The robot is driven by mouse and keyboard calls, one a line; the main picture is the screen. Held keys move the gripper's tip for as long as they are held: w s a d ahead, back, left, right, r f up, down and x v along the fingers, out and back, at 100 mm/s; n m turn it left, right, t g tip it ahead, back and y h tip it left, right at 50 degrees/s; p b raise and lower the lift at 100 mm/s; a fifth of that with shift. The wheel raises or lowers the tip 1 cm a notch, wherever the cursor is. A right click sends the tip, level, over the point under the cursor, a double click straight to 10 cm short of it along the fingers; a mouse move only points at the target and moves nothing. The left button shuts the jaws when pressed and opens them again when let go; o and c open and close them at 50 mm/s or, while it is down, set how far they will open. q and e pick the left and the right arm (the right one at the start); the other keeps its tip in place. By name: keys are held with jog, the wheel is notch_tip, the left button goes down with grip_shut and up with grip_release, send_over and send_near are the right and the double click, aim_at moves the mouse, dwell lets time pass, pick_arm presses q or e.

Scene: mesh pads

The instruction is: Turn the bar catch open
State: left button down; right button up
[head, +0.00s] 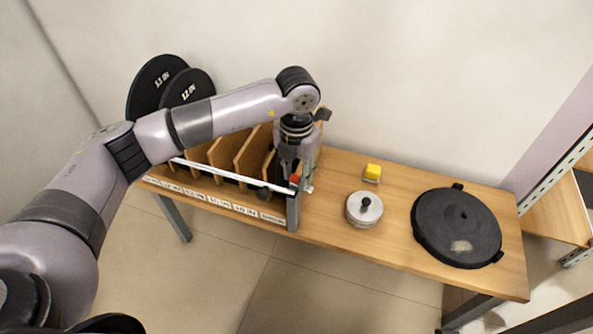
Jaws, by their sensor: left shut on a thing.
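A pale metal bar (225,174) runs across the front of a wooden rack with upright dividers. Its right end meets a grey end post (293,212). The bar catch (295,180), with a red part, sits at the top of this post. My left gripper (292,172) points down over the post from above and is shut on the catch. Its fingers hide part of the catch, so its exact angle is hard to tell. My right gripper is not in view.
Black discs (158,86) stand at the rack's back left. On the wooden bench (335,215), right of the rack, are a silver knobbed weight (364,210), a yellow block (372,172) and a large black round pad (440,225). Bare bench lies between them.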

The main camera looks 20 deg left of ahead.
aim_at(297, 176)
pick_arm(q)
jog(key=shift+w+n, duration=0.1)
jog(key=shift+n, duration=0.8)
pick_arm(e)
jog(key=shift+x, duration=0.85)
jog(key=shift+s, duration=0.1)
pick_arm(q)
jog(key=c, duration=1.2)
grip_release()
jog(key=shift+c, duration=0.2)
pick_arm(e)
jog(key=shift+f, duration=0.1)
pick_arm(q)
jog(key=shift+r, duration=0.1)
notch_tip(297, 176, up, 12)
